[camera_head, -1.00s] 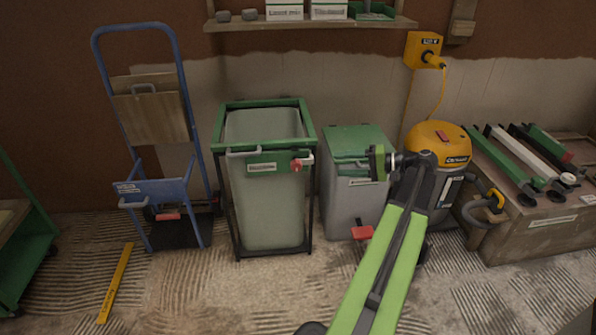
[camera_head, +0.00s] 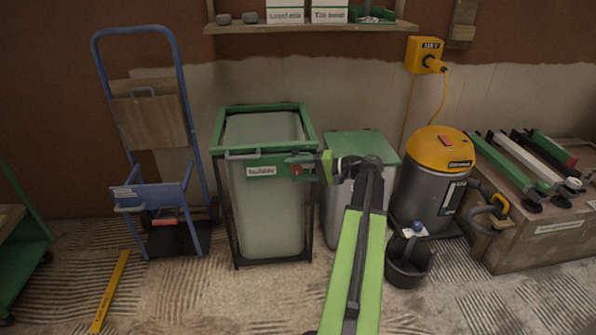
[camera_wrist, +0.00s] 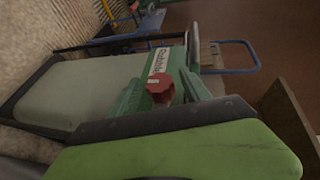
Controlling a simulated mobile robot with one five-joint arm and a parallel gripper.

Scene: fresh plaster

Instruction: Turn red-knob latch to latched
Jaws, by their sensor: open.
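The red knob (camera_head: 296,169) is on the green front rim of the green-framed bin (camera_head: 231,156), at its right end. In the wrist view the red knob (camera_wrist: 160,90) stands out from the green rim beside a white label (camera_wrist: 158,62). My gripper (camera_head: 308,166) is open at the knob, coming from the right. Whether the jaws touch the knob cannot be told. The latch part behind the knob is mostly hidden.
A grey bin with a green lid (camera_head: 360,145) stands behind my arm. A blue hand truck (camera_head: 187,110) stands left. Floor in front of the bin is clear.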

